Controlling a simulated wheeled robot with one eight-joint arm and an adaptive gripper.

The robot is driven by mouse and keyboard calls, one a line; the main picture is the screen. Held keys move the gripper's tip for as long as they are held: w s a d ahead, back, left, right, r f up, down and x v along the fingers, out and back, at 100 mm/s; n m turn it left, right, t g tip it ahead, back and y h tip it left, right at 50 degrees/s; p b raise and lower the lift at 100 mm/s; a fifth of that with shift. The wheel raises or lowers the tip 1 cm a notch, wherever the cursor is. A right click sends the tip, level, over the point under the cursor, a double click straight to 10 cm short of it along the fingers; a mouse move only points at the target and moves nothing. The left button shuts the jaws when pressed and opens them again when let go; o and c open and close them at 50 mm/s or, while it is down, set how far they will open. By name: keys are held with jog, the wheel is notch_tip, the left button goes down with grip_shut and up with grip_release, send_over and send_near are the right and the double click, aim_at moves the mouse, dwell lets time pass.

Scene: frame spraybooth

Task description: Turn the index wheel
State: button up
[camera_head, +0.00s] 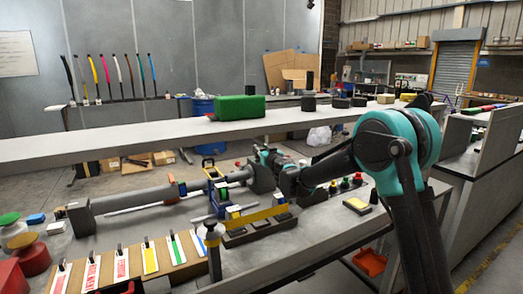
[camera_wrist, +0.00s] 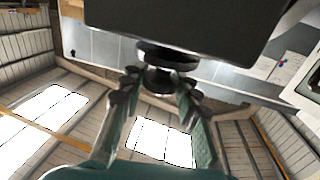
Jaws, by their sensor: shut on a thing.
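In the wrist view, the index wheel appears as a dark, round, stepped knob (camera_wrist: 158,76) just below a large dark block (camera_wrist: 185,25). My gripper (camera_wrist: 157,84) has its two green fingers on either side of this knob and is shut on it. In the head view, my teal and black arm reaches in from the right, with my gripper (camera_head: 268,157) at the right end of a grey fixture on the bench. A dark housing (camera_head: 262,178) stands there. The wheel itself is hidden or too small to make out in that view.
A long grey beam (camera_head: 150,141) crosses behind the fixture, bearing a green block (camera_head: 237,107) and several dark pucks. In front stand a yellow bar (camera_head: 255,216) and a wooden board (camera_head: 135,265) with coloured strips. Coloured knobs (camera_head: 345,183) sit right of the fixture. The bench's front right is mostly clear.

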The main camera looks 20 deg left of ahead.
jog(key=n+g+y, duration=0.3)
jog(key=g, duration=0.1)
jog(key=shift+w+d+n+g+y, duration=0.15)
jog(key=shift+n+g+y, duration=0.15)
jog(key=shift+n+y, duration=0.1)
jog(key=n+g+y, duration=0.1)
jog(key=n+g, duration=0.1)
jog(key=g, duration=0.2)
jog(key=n+g+y, duration=0.1)
jog(key=n+g, duration=0.2)
jog(key=g, duration=0.1)
jog(key=shift+y, duration=0.3)
jog(key=n+g, duration=0.2)
jog(key=g, duration=0.1)
jog(key=n+g, duration=0.2)
jog(key=g, duration=0.1)
jog(key=shift+n+g+h, duration=1)
jog(key=shift+n+g, duration=0.3)
jog(key=shift+g, duration=0.4)
jog(key=shift+s+n+g+h, duration=0.2)
jog(key=shift+n+g+h, duration=0.9)
jog(key=shift+g, duration=0.5)
jog(key=o, duration=1.1)
jog(key=shift+a, duration=0.2)
jog(key=shift+o, duration=0.2)
jog(key=shift+d+m+t+y, duration=0.1)
jog(key=shift+m+t+y, duration=0.85)
jog(key=shift+t, duration=0.35)
